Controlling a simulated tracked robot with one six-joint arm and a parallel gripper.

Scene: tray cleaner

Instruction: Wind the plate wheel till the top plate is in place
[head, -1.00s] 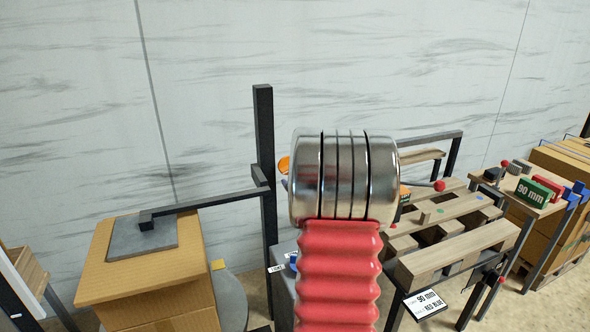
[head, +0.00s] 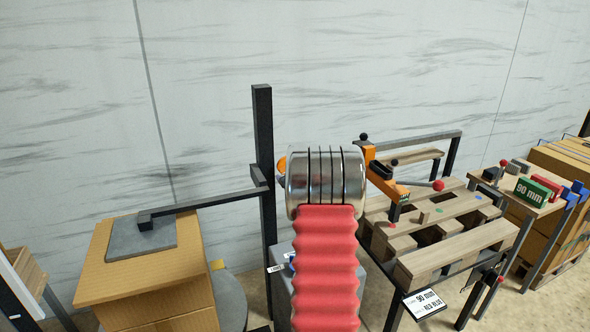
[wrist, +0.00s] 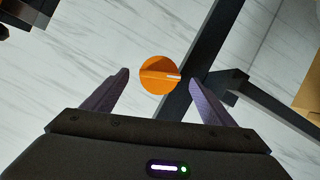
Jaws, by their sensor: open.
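The plate wheel is an orange round knob (wrist: 159,75) with a ridge and a pale mark, in the wrist view. In the head view only a sliver of orange (head: 282,164) shows beside the black mast (head: 263,140). The top plate (head: 130,243) is a grey square at the end of a black arm and appears to rest on the stacked cardboard (head: 140,285). My gripper (wrist: 159,82) is open, its two fingers on either side of the wheel in the picture; I cannot tell whether they reach it. In the head view my arm hides the gripper.
A pallet-like wooden bench (head: 455,248) with an orange and black tool (head: 385,175) stands to the right. A side table with red, green and blue blocks (head: 548,185) is farther right. A grey cabinet (head: 280,262) is below the mast.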

